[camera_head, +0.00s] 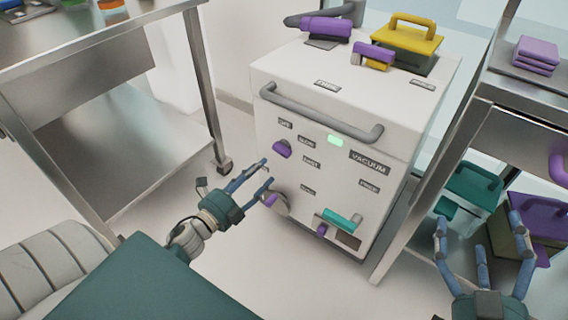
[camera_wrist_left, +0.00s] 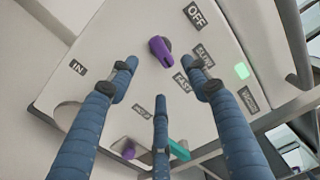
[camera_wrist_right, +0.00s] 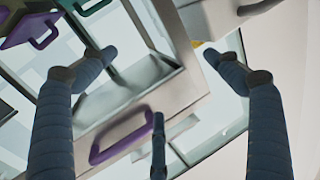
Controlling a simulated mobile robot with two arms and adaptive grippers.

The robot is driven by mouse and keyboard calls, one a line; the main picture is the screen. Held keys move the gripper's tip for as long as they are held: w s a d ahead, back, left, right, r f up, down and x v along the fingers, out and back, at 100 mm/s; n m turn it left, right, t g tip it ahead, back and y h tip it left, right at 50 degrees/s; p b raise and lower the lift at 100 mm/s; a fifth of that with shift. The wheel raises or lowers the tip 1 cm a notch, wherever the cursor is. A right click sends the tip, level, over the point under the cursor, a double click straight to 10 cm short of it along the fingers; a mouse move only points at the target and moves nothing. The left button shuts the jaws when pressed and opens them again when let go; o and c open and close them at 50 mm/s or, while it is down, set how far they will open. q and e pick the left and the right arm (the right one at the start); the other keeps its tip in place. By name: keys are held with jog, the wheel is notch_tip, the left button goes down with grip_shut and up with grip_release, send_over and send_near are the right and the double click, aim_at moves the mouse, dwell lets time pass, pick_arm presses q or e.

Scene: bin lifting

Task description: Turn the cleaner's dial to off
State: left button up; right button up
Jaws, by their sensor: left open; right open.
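The white vacuum cleaner (camera_head: 335,95) stands in the middle of the head view. Its purple dial (camera_head: 282,149) is on the front panel, beside the labels OFF, SLOW and FAST. In the left wrist view the dial (camera_wrist_left: 162,52) has its narrow end towards the FAST label (camera_wrist_left: 182,82); the OFF label (camera_wrist_left: 195,14) lies up and to the right. My left gripper (camera_head: 266,172) is open and empty, just left of and below the dial in the head view, apparently not touching it. My right gripper (camera_head: 478,232) is open and empty at the lower right, away from the cleaner.
A grey handle bar (camera_head: 320,115) runs along the cleaner's upper front edge. A teal handle (camera_head: 342,220) is low on its front. A metal table (camera_head: 100,50) stands left, a metal rack (camera_head: 490,90) right. Teal and purple bins (camera_head: 470,185) sit near my right gripper.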

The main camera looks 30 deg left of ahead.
aim_at(279, 154)
pick_arm(q)
jog(key=w, duration=0.3)
jog(key=w+b, duration=0.1)
jog(key=w, duration=0.4)
jog(key=shift+w+d, duration=0.3)
jog(key=shift+w, duration=0.4)
pick_arm(e)
notch_tip(279, 154, up, 8)
jog(key=s+t+y, duration=0.1)
jog(key=t, duration=0.2)
jog(key=shift+a+r+t+y, duration=0.15)
jog(key=shift+a+t+y, duration=0.25)
pick_arm(q)
jog(key=shift+c, duration=0.2)
jog(key=c, duration=1.1)
